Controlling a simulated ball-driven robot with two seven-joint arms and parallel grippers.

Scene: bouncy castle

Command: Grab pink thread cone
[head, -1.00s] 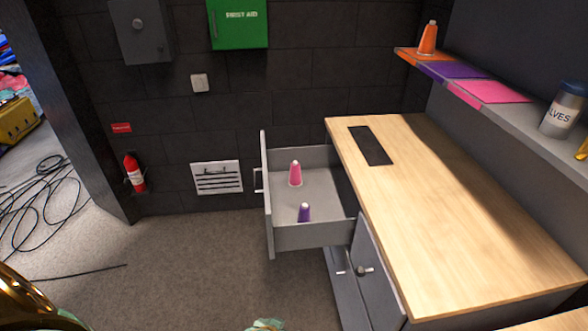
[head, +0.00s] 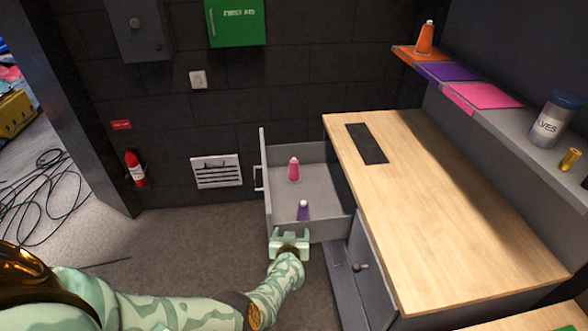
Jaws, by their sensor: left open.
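The pink thread cone (head: 293,170) stands upright in the open grey drawer (head: 320,182), toward its far side. A purple thread cone (head: 303,211) stands nearer in the same drawer. My left gripper (head: 290,234) is open and empty at the drawer's near wall, just short of the purple cone and well short of the pink one. It hides part of that wall. My right gripper does not show.
A wooden worktop (head: 440,210) stands right of the drawer. Above it, a shelf holds an orange cone (head: 424,38), a purple mat (head: 450,71), a pink mat (head: 485,95) and a jar (head: 553,120). Carpet (head: 190,245) lies clear left of the drawer.

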